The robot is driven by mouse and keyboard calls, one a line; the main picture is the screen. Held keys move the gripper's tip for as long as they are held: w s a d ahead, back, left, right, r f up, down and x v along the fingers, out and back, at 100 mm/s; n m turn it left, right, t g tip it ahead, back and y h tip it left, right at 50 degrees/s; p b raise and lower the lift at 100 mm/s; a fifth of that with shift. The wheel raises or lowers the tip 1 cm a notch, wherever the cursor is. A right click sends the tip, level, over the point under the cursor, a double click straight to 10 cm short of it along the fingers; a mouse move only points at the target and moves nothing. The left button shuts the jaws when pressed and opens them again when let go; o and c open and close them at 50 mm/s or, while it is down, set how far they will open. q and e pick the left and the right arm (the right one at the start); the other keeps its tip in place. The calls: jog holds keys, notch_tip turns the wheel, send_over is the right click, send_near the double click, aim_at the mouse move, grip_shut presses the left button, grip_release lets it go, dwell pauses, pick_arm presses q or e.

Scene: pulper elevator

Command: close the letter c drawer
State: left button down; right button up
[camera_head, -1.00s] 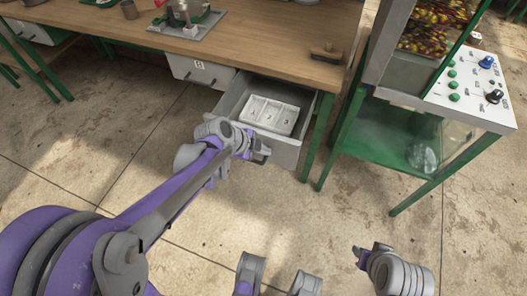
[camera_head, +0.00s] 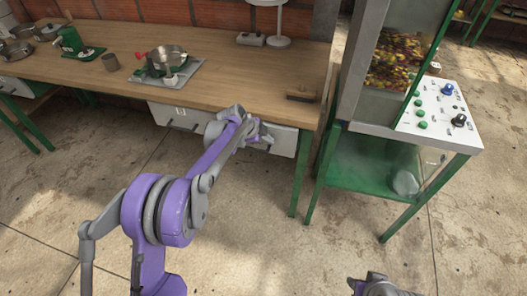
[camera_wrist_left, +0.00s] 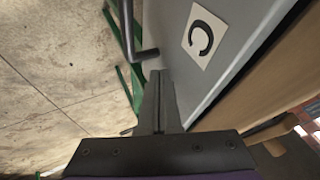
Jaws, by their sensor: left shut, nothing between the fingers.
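The letter c drawer (camera_head: 285,143) is a grey drawer under the right end of the wooden workbench (camera_head: 225,92). Its front looks flush or nearly flush under the bench top, and its inside does not show. In the left wrist view its front (camera_wrist_left: 185,75) carries a white card with a black C (camera_wrist_left: 203,36) and a bar handle (camera_wrist_left: 146,52). My left gripper (camera_head: 266,139) is shut and empty, with its fingertips (camera_wrist_left: 160,76) at the drawer front beside the handle. Whether they touch cannot be told. My right gripper (camera_head: 357,286) shows only partly at the bottom edge.
Another drawer (camera_head: 178,116) sits further left under the bench. A green-framed machine (camera_head: 355,165) with a control panel (camera_head: 440,115) stands close on the right. A wooden block-like brush (camera_head: 302,94) lies on the bench top. The floor in front is clear.

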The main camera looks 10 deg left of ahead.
aim_at(271, 134)
pick_arm(q)
jog(key=w, duration=0.2)
jog(key=shift+w, duration=0.35)
jog(key=shift+w+r, duration=0.1)
jog(key=shift+w, duration=0.05)
jog(key=shift+d, duration=0.1)
